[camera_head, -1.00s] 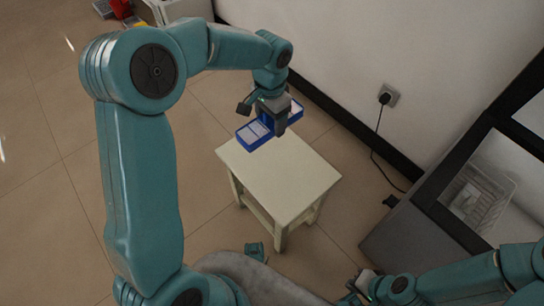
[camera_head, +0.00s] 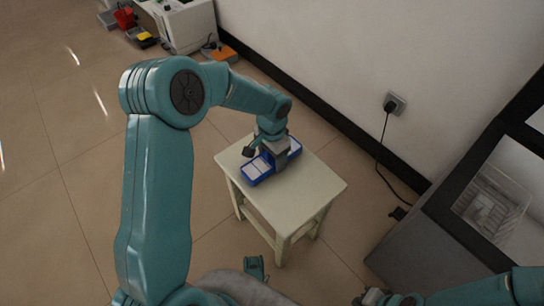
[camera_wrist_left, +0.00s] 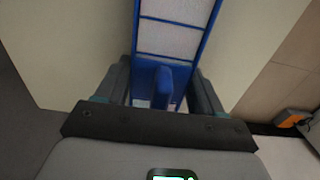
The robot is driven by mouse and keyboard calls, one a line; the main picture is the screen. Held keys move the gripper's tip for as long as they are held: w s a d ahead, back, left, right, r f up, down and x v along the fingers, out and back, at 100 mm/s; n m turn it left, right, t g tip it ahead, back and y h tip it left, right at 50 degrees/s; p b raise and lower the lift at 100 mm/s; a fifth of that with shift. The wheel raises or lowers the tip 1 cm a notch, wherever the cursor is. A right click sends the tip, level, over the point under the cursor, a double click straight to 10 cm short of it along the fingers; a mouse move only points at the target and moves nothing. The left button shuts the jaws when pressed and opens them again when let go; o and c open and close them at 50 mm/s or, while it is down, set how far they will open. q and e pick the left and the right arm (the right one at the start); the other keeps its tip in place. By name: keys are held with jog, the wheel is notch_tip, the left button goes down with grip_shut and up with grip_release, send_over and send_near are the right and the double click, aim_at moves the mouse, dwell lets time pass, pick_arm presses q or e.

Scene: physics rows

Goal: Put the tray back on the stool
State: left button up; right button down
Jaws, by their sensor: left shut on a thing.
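A blue tray (camera_head: 257,170) with pale compartments is over the far part of the cream stool (camera_head: 300,200). I cannot tell whether it touches the top. My left gripper (camera_head: 270,158) is shut on the tray's middle. In the left wrist view the gripper (camera_wrist_left: 165,85) has its dark fingers on both sides of a blue part of the tray (camera_wrist_left: 172,45), with the stool top (camera_wrist_left: 75,45) below. My right gripper (camera_head: 368,297) is at the bottom edge of the head view, away from the stool; its jaws are too small to read.
A wall with a socket (camera_head: 394,103) and hanging cord stands behind the stool. A grey unit holding a wire basket (camera_head: 490,205) is at the right. A white cabinet (camera_head: 185,25) and small coloured items are at the far left. The tiled floor left of the stool is clear.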

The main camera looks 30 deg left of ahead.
pick_arm(q)
jog(key=shift+f, duration=0.2)
jog(key=o, duration=1.3)
jog(key=shift+r, duration=0.1)
notch_tip(320, 180, up, 12)
jog(key=p, duration=0.4)
jog(key=shift+r, duration=0.15)
